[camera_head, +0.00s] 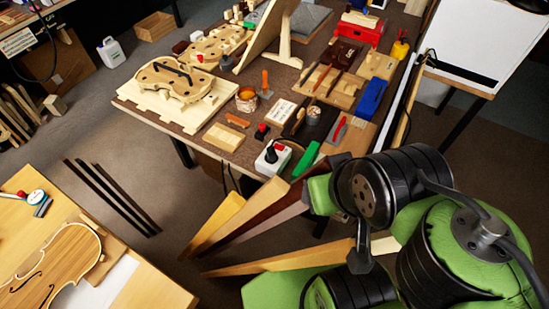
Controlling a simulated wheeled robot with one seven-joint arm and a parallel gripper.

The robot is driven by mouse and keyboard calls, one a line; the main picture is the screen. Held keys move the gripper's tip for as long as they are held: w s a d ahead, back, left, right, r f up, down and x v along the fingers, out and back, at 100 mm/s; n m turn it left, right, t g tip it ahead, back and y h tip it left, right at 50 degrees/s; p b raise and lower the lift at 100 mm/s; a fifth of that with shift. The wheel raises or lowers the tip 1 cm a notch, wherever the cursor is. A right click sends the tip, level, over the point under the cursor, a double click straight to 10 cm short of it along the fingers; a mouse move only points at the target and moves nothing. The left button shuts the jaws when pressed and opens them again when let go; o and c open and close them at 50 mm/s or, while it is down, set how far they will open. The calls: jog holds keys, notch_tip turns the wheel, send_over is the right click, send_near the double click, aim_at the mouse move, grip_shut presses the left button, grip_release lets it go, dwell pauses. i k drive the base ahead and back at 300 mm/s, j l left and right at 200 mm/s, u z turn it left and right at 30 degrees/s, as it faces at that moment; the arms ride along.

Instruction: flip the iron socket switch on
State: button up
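A small white box with a red-topped black part, which looks like the iron socket (281,164), sits at the front edge of the workbench (213,143). Dark cords hang down from the edge near it. Its switch is too small to make out, so I cannot tell whether it is on or off. My green and black arm fills the lower right, to the right of the socket and nearer the camera. My gripper's fingers do not show.
A green tool (306,159) lies right of the socket, with a small black-and-red item (262,131) behind it. Long wooden pieces (245,222) stand below the bench edge. A violin body (52,268) lies on a table at lower left.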

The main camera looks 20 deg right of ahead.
aim_at(280, 146)
jog(key=i+u, duration=0.1)
jog(key=u, duration=0.35)
jog(key=i+u, duration=0.1)
jog(key=u, duration=0.35)
jog(key=i+u, duration=0.1)
jog(key=u, duration=0.35)
jog(key=i+u, duration=0.1)
jog(key=u, duration=0.35)
